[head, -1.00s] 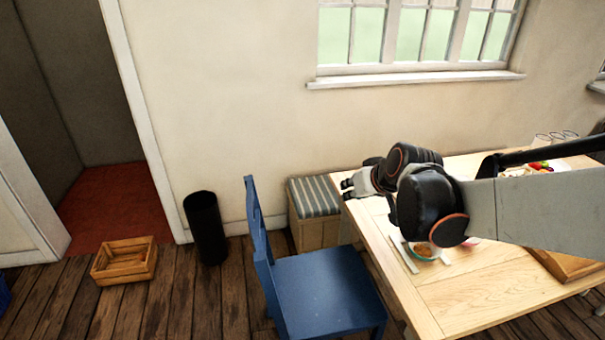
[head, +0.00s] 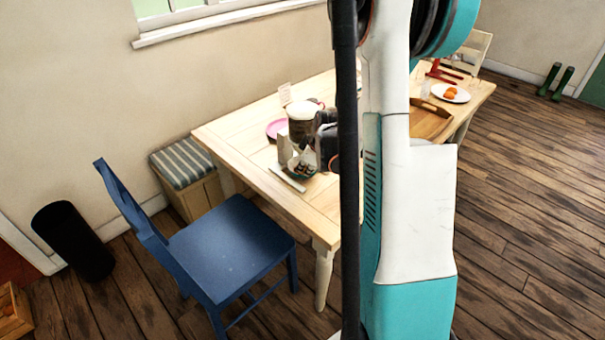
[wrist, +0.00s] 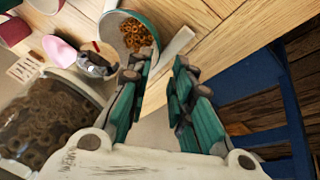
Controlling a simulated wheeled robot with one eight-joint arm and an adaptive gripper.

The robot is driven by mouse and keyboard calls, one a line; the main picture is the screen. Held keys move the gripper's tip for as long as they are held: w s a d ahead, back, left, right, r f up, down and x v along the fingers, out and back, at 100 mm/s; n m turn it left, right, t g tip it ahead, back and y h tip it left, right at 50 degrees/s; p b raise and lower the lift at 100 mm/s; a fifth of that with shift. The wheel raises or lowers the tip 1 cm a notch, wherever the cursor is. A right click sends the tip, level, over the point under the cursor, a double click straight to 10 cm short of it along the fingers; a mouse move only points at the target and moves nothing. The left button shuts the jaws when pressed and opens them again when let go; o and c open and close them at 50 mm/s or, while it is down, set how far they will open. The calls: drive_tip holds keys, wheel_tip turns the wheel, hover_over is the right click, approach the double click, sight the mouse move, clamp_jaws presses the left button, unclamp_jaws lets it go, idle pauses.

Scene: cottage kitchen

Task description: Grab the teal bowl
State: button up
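The teal bowl (wrist: 145,18) with ring-shaped cereal in it stands on the wooden table near its edge. In the head view the bowl (head: 304,174) is small and partly covered by my arm's end. My gripper (wrist: 158,68) is open, with its two teal-padded fingers apart and nothing between them. The left finger's tip appears close to the bowl's rim; I cannot tell whether it touches. In the head view the gripper is hard to make out above the bowl.
A cereal jar (wrist: 42,120) stands close left of my gripper. A blue chair (head: 232,245) stands at the table's front. My arm blocks the table's middle in the head view.

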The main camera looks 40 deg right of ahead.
sight(297, 177)
drive_tip(key=x, duration=0.3)
drive_tip(key=shift+w+f+b, duration=0.1)
drive_tip(key=shift+f+b, duration=0.05)
drive_tip(key=shift+b, duration=0.25)
drive_tip(key=shift+w+r+b+x, duration=0.15)
drive_tip(key=shift+b+x, duration=0.3)
drive_tip(key=shift+x, duration=0.45)
drive_tip(key=shift+w+b+x, duration=0.15)
drive_tip(key=shift+b+x, duration=0.3)
drive_tip(key=shift+x, duration=0.5)
drive_tip(key=shift+w+r+b+x, duration=0.15)
drive_tip(key=shift+b+x, duration=0.3)
drive_tip(key=shift+x, duration=0.45)
clamp_jaws()
